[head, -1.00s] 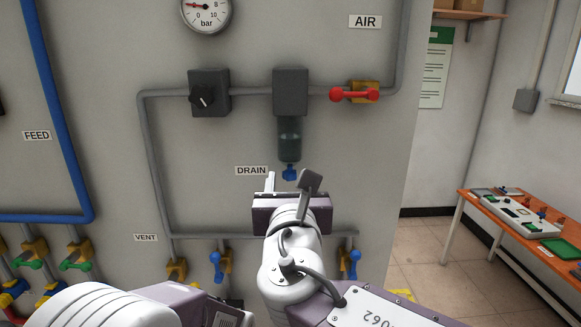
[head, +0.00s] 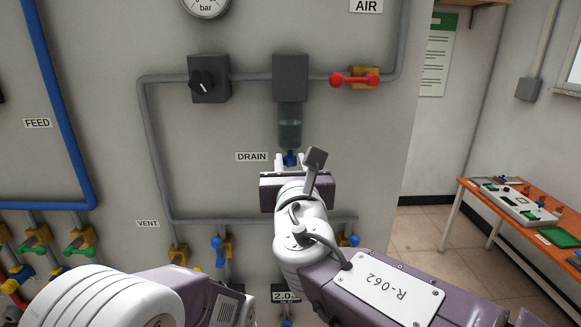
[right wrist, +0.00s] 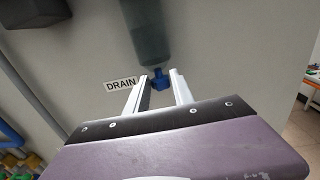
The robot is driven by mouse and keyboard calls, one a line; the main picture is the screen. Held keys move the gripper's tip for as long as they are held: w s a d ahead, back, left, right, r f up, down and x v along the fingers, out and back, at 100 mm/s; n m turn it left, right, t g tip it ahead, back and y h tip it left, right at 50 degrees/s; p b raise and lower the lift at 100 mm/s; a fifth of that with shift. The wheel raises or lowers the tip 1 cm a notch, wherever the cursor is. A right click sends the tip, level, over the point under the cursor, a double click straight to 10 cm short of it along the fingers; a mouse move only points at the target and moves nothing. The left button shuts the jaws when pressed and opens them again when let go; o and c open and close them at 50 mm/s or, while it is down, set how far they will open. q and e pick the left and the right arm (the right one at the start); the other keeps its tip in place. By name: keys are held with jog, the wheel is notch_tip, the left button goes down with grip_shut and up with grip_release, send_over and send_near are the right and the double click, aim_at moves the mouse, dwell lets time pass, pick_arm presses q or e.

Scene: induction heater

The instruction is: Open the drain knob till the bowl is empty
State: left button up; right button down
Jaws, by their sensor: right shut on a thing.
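The blue drain knob (head: 290,158) sits under the see-through bowl (head: 290,128), beside the DRAIN label. The bowl hangs from a grey filter body (head: 290,78). Its lower part looks darker, like liquid, but the exact level is hard to read. My right gripper (head: 292,164) reaches up from below, with a fingertip on each side of the knob, and is shut on it. The right wrist view shows the knob (right wrist: 160,78) between the two fingertips and the bowl (right wrist: 148,38) above. My left arm shows at the bottom left; its gripper is out of view.
A black rotary knob (head: 203,84) is left of the filter and a red-handled valve (head: 355,79) is right of it. Grey pipes run along the panel, with blue-handled valves (head: 217,250) low down. An orange table (head: 467,205) stands far right.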

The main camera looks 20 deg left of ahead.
jog(key=n+g+y+b, duration=0.2)
jog(key=y+b, duration=0.1)
jog(key=d+n+y+b, duration=0.1)
jog(key=y, duration=0.1)
jog(key=shift+w+f+n+g+b, duration=0.3)
jog(key=shift+w+n+g+b, duration=0.05)
jog(key=shift+n+g+b, duration=0.05)
jog(key=n+g+y, duration=0.1)
jog(key=n+g+y+b, duration=0.1)
jog(key=y, duration=0.1)
jog(key=shift+w+d+r+g, duration=0.15)
jog(key=shift+w+d+g, duration=0.05)
jog(key=shift+g, duration=0.1)
jog(key=shift+w+r+n+g+y+b, duration=0.1)
jog(key=shift+n+g+y+b, duration=0.2)
jog(key=shift+n+g+y, duration=0.55)
jog(key=shift+w+r+n+g+y+p, duration=0.15)
jog(key=shift+n+g+y+p, duration=0.2)
jog(key=shift+n+g+p, duration=0.7)
jog(key=shift+f+g+y+p, duration=0.2)
jog(key=shift+g+y+p, duration=0.1)
jog(key=shift+g+p, duration=0.45)
